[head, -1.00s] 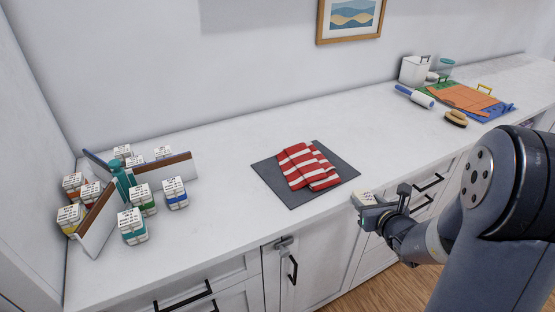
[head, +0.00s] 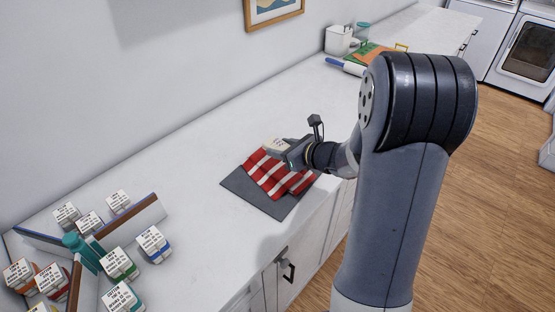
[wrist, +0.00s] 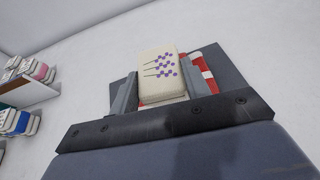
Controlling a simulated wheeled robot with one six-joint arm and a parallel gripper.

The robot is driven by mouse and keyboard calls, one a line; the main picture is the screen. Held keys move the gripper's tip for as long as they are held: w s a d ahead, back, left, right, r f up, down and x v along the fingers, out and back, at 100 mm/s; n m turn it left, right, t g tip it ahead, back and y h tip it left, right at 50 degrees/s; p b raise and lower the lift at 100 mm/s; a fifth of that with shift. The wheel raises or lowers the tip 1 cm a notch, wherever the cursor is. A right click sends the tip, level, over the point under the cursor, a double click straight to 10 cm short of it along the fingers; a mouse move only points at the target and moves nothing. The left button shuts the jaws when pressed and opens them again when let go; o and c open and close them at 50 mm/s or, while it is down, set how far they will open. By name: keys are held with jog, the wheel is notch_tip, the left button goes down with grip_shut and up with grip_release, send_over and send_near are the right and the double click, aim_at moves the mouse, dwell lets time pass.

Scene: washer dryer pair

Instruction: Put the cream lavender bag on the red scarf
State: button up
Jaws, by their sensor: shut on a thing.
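The cream lavender bag (wrist: 158,72), with purple sprigs on its face, is between the two fingers of my gripper (wrist: 160,85) in the wrist view. My gripper (head: 290,152) is shut on it. In the head view the bag (head: 276,146) shows at the gripper's tip, over the back part of the red scarf. The red scarf (head: 272,177) has white stripes and lies folded on a dark grey mat (head: 243,190). Part of the scarf (wrist: 207,72) shows behind the bag in the wrist view. Whether the bag touches the scarf I cannot tell.
A white canister (head: 338,40) and a coloured mat (head: 372,54) are farther back. The white counter (head: 190,150) is clear behind the mat.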

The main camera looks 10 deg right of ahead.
aim_at(283, 169)
jog(key=shift+f, duration=2.75)
jog(key=o, duration=1)
jog(key=shift+c, duration=0.2)
jog(key=v, duration=1.2)
jog(key=shift+b, duration=0.4)
jog(key=shift+f, duration=0.1)
jog(key=x, duration=1.1)
jog(key=shift+w+a+p, duration=0.15)
jog(key=shift+p, duration=0.25)
jog(key=shift+w+a+r, duration=0.1)
jog(key=shift+r, duration=0.5)
jog(key=shift+w+r, duration=0.15)
jog(key=shift+r, duration=0.95)
